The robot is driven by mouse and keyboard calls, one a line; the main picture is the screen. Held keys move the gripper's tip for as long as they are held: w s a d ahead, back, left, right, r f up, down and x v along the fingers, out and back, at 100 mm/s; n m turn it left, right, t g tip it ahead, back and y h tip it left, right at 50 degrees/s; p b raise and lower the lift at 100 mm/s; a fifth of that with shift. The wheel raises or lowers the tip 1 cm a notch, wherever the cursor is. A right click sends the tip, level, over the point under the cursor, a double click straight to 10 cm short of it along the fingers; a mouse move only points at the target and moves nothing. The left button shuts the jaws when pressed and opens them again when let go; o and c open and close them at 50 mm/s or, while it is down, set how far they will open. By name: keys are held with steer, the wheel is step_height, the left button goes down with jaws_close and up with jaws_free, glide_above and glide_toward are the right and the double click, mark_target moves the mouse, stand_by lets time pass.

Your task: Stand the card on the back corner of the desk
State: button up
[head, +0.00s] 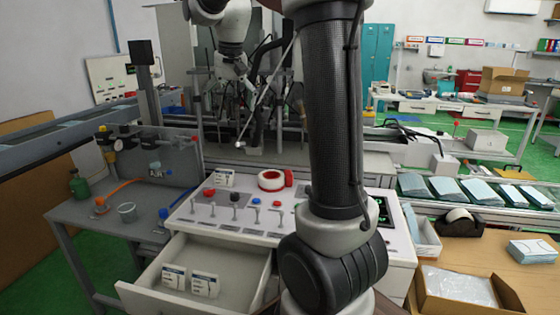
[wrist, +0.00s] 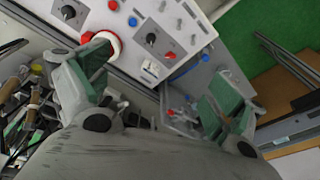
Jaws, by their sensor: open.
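A small white card (head: 225,177) with printed text is at the back left corner of the sloped white control desk (head: 185,216). It looks upright, facing the front. In the wrist view the card (wrist: 149,70) shows small and pale near the desk's edge, in the gap between my fingers. My gripper (wrist: 160,78) is open, its green-padded fingers wide apart and holding nothing. It is above the desk's back edge, clear of the card. In the head view my arm crosses the desk's right part and hides some of it.
The open drawer (head: 240,290) holds two similar cards (head: 173,277) (head: 204,284). Knobs and switches cover the panel.

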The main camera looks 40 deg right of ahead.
steer(key=s+a+f+n, duration=0.1)
steer(key=s+f, duration=0.1)
steer(key=s, duration=0.7)
steer(key=s+a+f+n+t, duration=0.1)
steer(key=s+f+n, duration=0.1)
steer(key=s, duration=0.7)
steer(key=s+a+f+n+t, duration=0.1)
steer(key=s+f+n, duration=0.1)
steer(key=s, duration=0.7)
steer(key=shift+a+f, duration=0.25)
steer(key=shift+f, duration=0.25)
steer(key=shift+s, duration=0.1)
steer(key=shift+c, duration=0.2)
